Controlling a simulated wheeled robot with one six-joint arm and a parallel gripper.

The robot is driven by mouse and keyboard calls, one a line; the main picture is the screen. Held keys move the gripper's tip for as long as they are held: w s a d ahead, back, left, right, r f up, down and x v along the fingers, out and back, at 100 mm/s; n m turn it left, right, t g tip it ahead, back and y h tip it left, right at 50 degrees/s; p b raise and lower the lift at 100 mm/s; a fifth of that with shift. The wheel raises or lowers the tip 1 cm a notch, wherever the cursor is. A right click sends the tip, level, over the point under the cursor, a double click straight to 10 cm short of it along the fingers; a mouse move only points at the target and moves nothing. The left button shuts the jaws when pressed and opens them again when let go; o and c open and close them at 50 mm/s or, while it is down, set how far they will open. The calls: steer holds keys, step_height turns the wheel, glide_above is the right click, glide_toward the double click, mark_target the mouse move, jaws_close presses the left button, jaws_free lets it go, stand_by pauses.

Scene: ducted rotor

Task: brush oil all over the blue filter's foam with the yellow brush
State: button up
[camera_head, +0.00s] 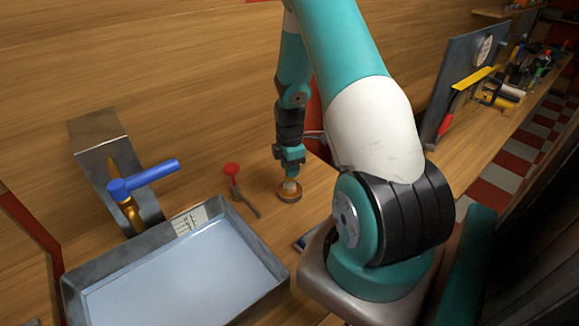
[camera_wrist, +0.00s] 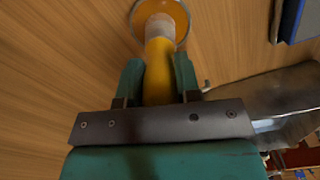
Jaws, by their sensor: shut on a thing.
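My gripper (camera_head: 290,168) points down over the wooden worktop and is shut on the yellow brush (camera_wrist: 158,68). In the wrist view the brush lies between the two green fingers (camera_wrist: 157,78). I cannot tell whether the bristles touch the pot's contents. A flat dark piece with a blue edge (camera_wrist: 292,20), probably the blue filter, is cut off at the wrist view's top right. A similar flat piece (camera_head: 304,242) is partly hidden by my arm in the head view.
A metal tray (camera_head: 74,290) with a pale bluish inside stands at front left. Behind it is a blue-handled tap (camera_head: 150,175). An upright grey panel (camera_head: 462,75) and many tools are at far right.

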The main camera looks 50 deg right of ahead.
steer(key=shift+r+p, duration=2.75)
steer(key=shift+r, duration=0.8)
steer(key=shift+f, duration=0.1)
steer(key=shift+a, duration=0.1)
